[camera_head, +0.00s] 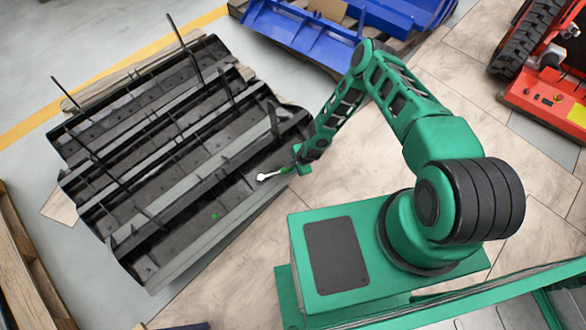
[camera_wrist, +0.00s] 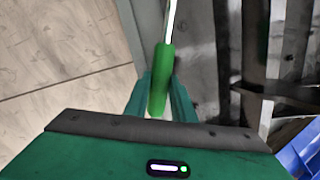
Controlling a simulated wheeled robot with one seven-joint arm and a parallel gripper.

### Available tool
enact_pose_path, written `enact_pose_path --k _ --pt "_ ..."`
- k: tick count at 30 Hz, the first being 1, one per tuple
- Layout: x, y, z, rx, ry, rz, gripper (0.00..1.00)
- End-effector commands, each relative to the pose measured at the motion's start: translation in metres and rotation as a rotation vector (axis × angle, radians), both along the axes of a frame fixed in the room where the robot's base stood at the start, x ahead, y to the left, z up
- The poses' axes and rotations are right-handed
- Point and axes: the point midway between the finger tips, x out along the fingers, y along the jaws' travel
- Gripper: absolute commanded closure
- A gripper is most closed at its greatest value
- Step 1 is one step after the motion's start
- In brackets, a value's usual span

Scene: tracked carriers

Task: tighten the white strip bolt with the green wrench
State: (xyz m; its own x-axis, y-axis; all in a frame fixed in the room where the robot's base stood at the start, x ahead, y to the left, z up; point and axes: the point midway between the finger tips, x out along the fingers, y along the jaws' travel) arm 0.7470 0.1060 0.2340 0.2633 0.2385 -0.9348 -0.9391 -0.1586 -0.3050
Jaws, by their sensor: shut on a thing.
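My gripper (camera_head: 297,166) is shut on the green handle of the wrench (camera_head: 271,175). The wrench's pale metal end points left, over the right part of the dark ribbed metal carrier (camera_head: 255,205). In the wrist view, the green handle of the wrench (camera_wrist: 161,72) stands between my gripper's fingers (camera_wrist: 161,98), and its metal shaft runs up out of the frame. I cannot make out the white strip bolt in either view. A small green spot (camera_head: 214,215) shows on the carrier, left of and below the wrench. I cannot tell whether the wrench touches anything.
Thin upright rods (camera_head: 185,48) and raised ribs stand on the carrier. A blue bin (camera_head: 300,38) lies beyond it. A red tracked machine (camera_head: 545,95) is at the upper right. Wooden boards (camera_head: 25,265) are at the lower left.

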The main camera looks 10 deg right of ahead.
Motion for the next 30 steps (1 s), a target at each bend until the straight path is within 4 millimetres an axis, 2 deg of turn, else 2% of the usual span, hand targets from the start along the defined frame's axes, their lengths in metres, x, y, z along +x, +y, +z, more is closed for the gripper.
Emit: enact_pose_path --k 8,30 --pt "0.0 0.0 0.003 0.0 -0.001 0.0 1.0" --pt "-0.008 -0.006 0.032 0.001 -0.002 -0.001 1.0"
